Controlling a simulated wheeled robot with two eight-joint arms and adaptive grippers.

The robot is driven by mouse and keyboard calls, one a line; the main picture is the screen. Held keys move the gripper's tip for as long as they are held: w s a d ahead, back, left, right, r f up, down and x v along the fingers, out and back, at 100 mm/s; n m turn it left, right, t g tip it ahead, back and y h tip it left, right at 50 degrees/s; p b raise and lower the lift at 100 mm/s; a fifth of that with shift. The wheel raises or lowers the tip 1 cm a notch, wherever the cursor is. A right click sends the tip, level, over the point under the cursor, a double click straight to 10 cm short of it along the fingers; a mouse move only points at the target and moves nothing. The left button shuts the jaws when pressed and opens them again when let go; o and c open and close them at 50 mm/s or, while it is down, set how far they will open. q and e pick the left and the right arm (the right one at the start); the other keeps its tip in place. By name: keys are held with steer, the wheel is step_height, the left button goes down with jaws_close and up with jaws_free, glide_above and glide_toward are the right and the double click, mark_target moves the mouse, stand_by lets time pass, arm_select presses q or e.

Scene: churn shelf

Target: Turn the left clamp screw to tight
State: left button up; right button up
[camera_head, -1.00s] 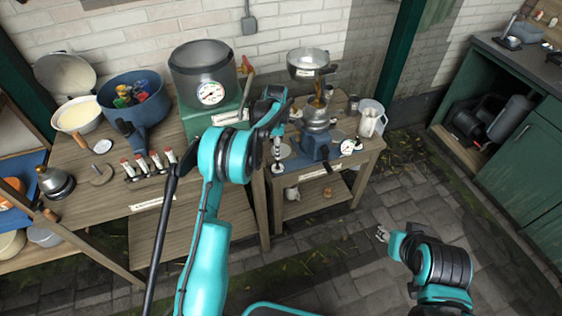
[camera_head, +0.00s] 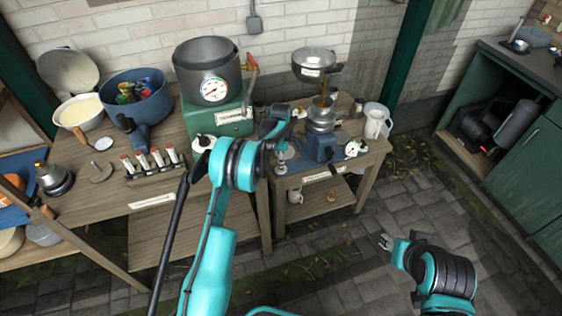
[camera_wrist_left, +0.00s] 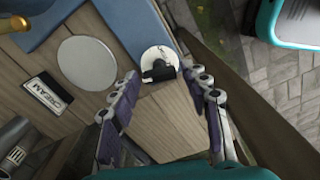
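In the left wrist view a black clamp screw handle (camera_wrist_left: 159,74) sits in front of a round white plate (camera_wrist_left: 157,58), beside the blue clamp base (camera_wrist_left: 120,20). My left gripper (camera_wrist_left: 165,92) is open, its two fingers apart on either side of the handle's line, with nothing held between them. Contact with the handle does not show. In the head view the blue base (camera_head: 318,148) of the separator stands on the small right table, and my left arm hides most of the left gripper and the screw. My right gripper (camera_head: 385,241) hangs over the paving, away from the table; its finger gap is too small to judge.
A grey disc (camera_wrist_left: 87,62) and a CREAM label (camera_wrist_left: 47,93) lie near the left gripper. A green box with a pot (camera_head: 207,62) is at the left. Paving is free in front.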

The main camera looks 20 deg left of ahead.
arm_select(q)
steer(key=c, duration=0.7)
steer(key=shift+o, duration=0.2)
steer(key=shift+m, duration=0.4)
steer(key=m, duration=0.3)
steer(key=shift+p, duration=0.3)
steer(key=m, duration=0.3)
steer(key=shift+m, duration=0.4)
steer(key=m+p, duration=0.1)
steer(key=m, duration=0.5)
steer(key=shift+m, duration=0.4)
